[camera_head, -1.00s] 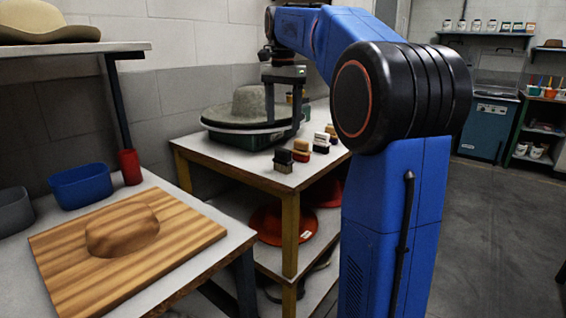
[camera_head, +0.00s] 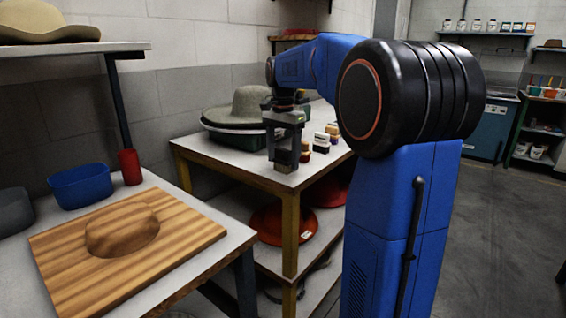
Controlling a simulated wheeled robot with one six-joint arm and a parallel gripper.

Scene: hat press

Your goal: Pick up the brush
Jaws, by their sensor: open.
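Several small block brushes stand in a row on the wooden-legged table. A white-and-dark brush (camera_head: 321,143) and another behind it (camera_head: 332,131) show to the right of my gripper. A tan-topped brush (camera_head: 305,157) is partly hidden beside the right finger. My gripper (camera_head: 284,159) points down, open, low over the near end of the row. Its fingers are at the spot of the nearest, dark brush, which they mostly hide. I cannot tell whether the fingers touch it.
A grey-green felt hat (camera_head: 250,103) rests on a dark green base behind my gripper. Red hats (camera_head: 270,224) lie on the shelf below. At left, a table holds a wooden hat block board (camera_head: 190,238), a blue bin (camera_head: 80,187) and a red cup (camera_head: 130,168).

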